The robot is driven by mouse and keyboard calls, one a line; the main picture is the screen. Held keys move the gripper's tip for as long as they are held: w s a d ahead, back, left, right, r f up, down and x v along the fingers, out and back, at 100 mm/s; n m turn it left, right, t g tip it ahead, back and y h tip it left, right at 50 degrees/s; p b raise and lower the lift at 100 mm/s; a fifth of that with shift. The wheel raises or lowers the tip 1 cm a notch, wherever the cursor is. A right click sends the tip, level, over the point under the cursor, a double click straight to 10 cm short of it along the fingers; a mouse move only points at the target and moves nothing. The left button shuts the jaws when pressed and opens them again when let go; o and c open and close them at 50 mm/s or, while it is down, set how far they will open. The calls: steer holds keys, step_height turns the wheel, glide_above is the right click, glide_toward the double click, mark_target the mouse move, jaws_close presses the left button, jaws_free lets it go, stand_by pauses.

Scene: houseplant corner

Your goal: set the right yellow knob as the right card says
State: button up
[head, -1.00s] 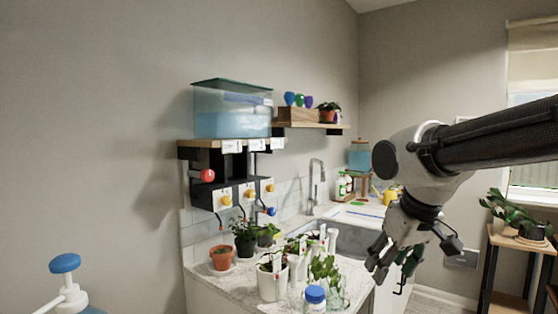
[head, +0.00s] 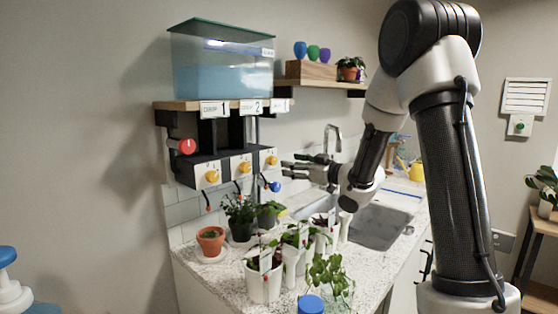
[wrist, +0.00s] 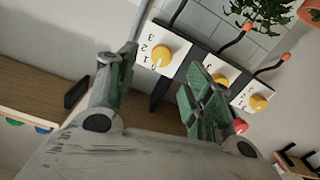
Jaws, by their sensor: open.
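The right yellow knob (head: 272,160) is the rightmost of three on the dark panel under the tank shelf. In the wrist view, which is turned over, this yellow knob (wrist: 164,55) sits on a white plate with small numerals; its exact setting is hard to read. My gripper (head: 288,168) is open and empty, just right of the knob, pointing at it. In the wrist view my gripper's (wrist: 160,65) fingers frame the knob on either side; I cannot tell any contact. The right card (head: 281,105) hangs on the shelf edge, too small to read.
The middle knob (head: 244,168), left knob (head: 212,176) and red knob (head: 187,146) are close by. A blue ball-shaped end (head: 275,186) hangs below the right knob. Potted plants (head: 263,275) crowd the counter below. The tank (head: 222,70) stands above.

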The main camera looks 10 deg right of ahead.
mark_target(275, 161)
steer(key=x, duration=0.8)
steer(key=shift+a, duration=0.1)
steer(key=shift+c, duration=0.3)
steer(key=shift+s, duration=0.1)
steer(key=c, duration=1)
